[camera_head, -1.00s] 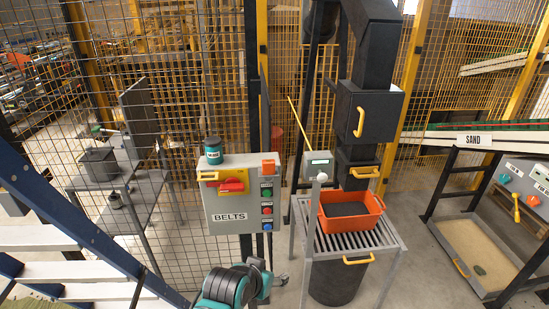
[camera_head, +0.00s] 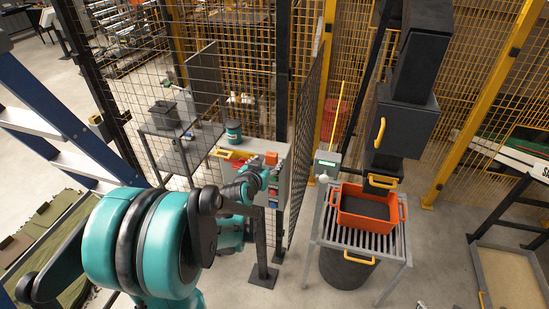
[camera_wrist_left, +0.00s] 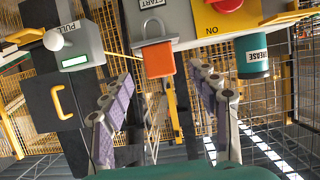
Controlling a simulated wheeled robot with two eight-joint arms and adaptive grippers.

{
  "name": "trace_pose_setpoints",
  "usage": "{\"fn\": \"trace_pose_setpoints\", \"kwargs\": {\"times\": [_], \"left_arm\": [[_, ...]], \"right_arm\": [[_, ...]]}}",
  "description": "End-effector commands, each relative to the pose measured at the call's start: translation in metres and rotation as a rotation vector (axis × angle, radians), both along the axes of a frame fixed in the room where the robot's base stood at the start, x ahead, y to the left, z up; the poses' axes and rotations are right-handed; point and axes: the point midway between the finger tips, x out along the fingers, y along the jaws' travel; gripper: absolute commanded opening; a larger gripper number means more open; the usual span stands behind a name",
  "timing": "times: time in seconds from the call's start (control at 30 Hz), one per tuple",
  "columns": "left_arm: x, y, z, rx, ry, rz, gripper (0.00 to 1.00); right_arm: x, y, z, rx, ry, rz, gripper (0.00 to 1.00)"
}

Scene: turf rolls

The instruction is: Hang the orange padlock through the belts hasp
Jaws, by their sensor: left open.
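The orange padlock (camera_head: 271,158) is at the top edge of the grey belts box (camera_head: 284,186). In the left wrist view, which is upside down, the padlock (camera_wrist_left: 159,60) shows its orange body and grey shackle against the box. My left gripper (camera_wrist_left: 165,112) is open, its grey-purple fingers spread on either side of the line to the padlock, with nothing between them. In the head view my left arm hides much of the box front. My right gripper is out of view.
A teal grease can (camera_head: 233,131) stands on top of the box. A small grey control box (camera_head: 327,162) on a post is to the right. Mesh fencing rises behind.

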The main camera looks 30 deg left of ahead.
Motion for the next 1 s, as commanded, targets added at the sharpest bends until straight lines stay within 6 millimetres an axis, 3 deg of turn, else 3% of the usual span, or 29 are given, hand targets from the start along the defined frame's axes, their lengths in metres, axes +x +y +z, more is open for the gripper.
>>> {"fn": "trace_pose_setpoints", "kwargs": {"times": [0.43, 0.73, 0.77, 0.93, 0.97, 1.0], "left_arm": [[0.05, 0.01, -0.024, 0.0, 0.002, -0.001, 0.6], [0.056, 0.012, -0.026, 0.0, 0.002, 0.0, 0.6], [0.055, 0.012, -0.026, 0.0, 0.002, 0.0, 0.55], [0.055, 0.012, -0.026, 0.0, 0.002, 0.0, 0.1], [0.055, 0.012, -0.026, 0.0, 0.002, 0.0, 0.04], [0.055, 0.012, -0.026, 0.0, 0.002, 0.0, 0.03]], "right_arm": [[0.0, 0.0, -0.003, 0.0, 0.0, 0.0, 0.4], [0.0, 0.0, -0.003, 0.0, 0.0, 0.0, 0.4], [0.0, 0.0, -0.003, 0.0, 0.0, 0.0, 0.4], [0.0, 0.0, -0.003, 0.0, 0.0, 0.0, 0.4], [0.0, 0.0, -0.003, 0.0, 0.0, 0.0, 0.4], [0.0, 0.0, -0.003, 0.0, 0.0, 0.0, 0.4]]}}
